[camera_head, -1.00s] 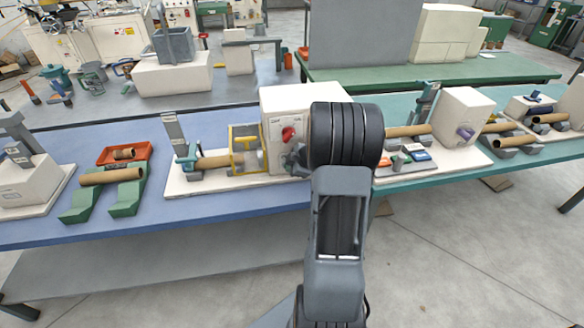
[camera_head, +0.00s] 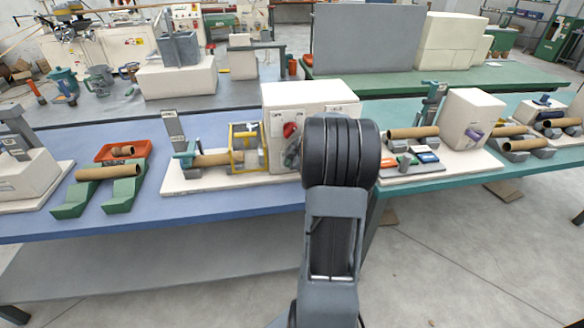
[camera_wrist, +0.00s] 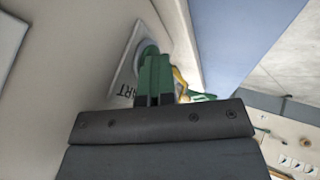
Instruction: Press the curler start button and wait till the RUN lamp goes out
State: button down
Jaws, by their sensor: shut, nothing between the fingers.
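The curler is a cream box (camera_head: 310,95) on a pale base on the blue table. It has a red round part (camera_head: 289,130) and small labels on its front, too small to read in the head view. A round start button (camera_wrist: 146,47) with a grey collar sits on that plate. My gripper (camera_wrist: 155,62) is shut and empty, its green fingertips at or just in front of the button; contact cannot be told. My arm hides part of the curler front. I cannot make out the RUN lamp.
A cardboard tube (camera_head: 212,160) and a yellow frame (camera_head: 246,147) stand left of the curler. Green supports (camera_head: 122,195) and an orange tray (camera_head: 112,150) are farther left. Another cream machine (camera_head: 470,118) stands to the right.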

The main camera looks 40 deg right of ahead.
jog(key=shift+w+d+r, duration=0.1)
jog(key=shift+d+r, duration=0.05)
jog(key=s+a+b, duration=0.1)
jog(key=b, duration=0.1)
jog(key=s+a+f+b, duration=0.1)
jog(key=s+b, duration=0.1)
jog(key=shift+s+a+b, duration=0.1)
jog(key=shift+s+b, duration=0.1)
jog(key=shift+b, duration=0.1)
jog(key=a+v, duration=0.1)
jog(key=v, duration=0.9)
jog(key=shift+d+r+p, duration=0.35)
jog(key=shift+r+p, duration=0.05)
jog(key=shift+p, duration=0.05)
jog(key=shift+s, duration=0.1)
